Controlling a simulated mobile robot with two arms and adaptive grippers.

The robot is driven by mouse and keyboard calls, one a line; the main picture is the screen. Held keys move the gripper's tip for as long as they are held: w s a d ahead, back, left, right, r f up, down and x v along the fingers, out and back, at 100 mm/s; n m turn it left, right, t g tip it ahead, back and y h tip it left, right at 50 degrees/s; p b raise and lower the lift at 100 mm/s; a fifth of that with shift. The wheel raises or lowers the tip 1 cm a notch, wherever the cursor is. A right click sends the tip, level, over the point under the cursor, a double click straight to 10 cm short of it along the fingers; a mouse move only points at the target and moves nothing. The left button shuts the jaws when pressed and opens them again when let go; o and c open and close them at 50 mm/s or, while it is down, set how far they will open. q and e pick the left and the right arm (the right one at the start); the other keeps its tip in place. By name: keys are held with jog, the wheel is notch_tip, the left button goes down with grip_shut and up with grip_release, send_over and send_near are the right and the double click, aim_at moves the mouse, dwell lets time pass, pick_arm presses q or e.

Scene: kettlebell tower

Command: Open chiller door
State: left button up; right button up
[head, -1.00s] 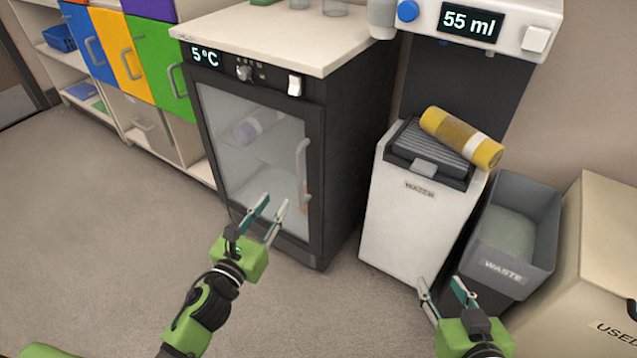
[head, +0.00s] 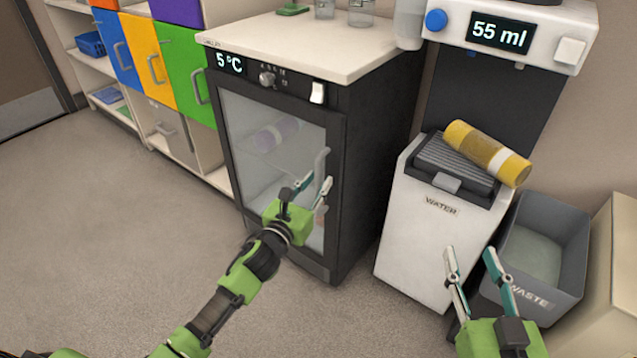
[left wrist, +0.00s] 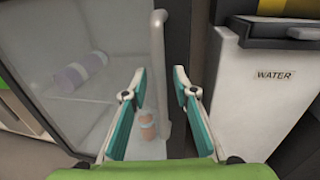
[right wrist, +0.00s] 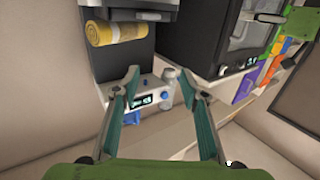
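The chiller (head: 385,150) is a black cabinet with a shut glass door (head: 245,125) and a 5 °C display. Its vertical grey handle (head: 323,165) is at the door's right side; in the left wrist view the handle (left wrist: 159,70) rises between and beyond the fingers. My left gripper (head: 315,188) is open in front of the handle's lower part; I cannot tell whether it touches. In its wrist view the left gripper (left wrist: 158,78) has nothing between its fingertips up close. My right gripper (head: 470,250) is open and empty, in front of the water unit and waste bin.
A white water unit (head: 400,235) with a yellow roll (head: 488,152) on top stands right of the chiller. A grey waste bin (head: 575,240) is beside it. A purple-banded roll (head: 277,135) lies inside the chiller. Floor (head: 100,230) left of the chiller is clear.

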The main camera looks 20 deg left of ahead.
pick_arm(q)
jog(key=shift+w+d, duration=0.1)
jog(key=shift+w, duration=0.55)
grip_shut()
pick_arm(e)
jog(key=shift+a+r+t, duration=0.1)
jog(key=shift+r+t, duration=0.2)
jog(key=shift+r, duration=0.5)
pick_arm(q)
jog(key=shift+s, duration=0.15)
